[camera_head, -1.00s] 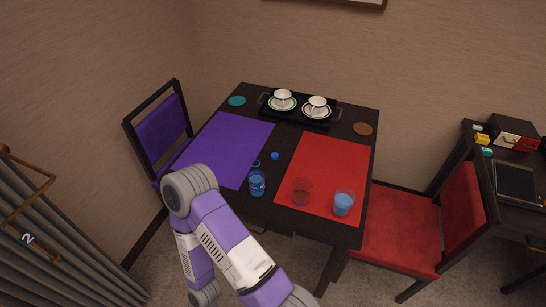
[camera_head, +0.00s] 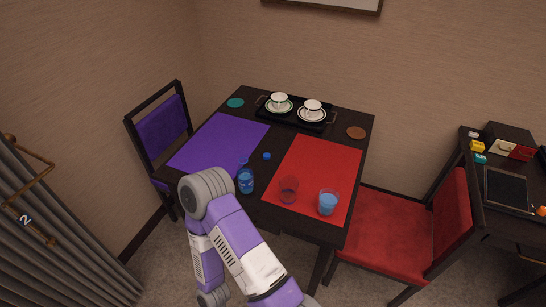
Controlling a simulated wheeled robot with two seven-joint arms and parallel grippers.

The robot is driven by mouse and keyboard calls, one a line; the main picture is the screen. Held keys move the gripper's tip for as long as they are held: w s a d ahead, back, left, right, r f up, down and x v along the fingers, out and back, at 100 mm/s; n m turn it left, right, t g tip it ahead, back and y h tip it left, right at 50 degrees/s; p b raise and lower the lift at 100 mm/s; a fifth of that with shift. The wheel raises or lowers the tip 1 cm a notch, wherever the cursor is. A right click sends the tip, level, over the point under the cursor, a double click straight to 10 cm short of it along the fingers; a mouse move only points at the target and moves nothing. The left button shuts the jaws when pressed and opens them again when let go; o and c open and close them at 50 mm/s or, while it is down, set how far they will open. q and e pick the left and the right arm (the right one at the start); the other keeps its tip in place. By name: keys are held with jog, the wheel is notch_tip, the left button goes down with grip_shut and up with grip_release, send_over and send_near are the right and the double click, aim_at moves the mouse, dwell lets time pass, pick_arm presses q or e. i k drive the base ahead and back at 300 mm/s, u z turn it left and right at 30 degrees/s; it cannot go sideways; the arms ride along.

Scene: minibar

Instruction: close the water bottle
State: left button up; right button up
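The water bottle (camera_head: 245,181) is clear blue and stands upright on the dark table, between the purple and red mats. Its neck looks open at the top. A small blue cap (camera_head: 267,156) lies on the bare table strip behind and to the right of the bottle. One of my arms, purple and white with a grey joint, rises at the bottom in front of the table, close to the bottle in the picture. Neither of my grippers shows.
A clear glass (camera_head: 288,190) and a glass of blue liquid (camera_head: 328,202) stand on the red mat (camera_head: 318,165). The purple mat (camera_head: 222,143) is bare. A black tray (camera_head: 294,121) with two cups is at the back. Chairs flank the table (camera_head: 352,146).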

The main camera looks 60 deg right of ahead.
aim_at(245, 174)
jog(key=z, duration=1.55)
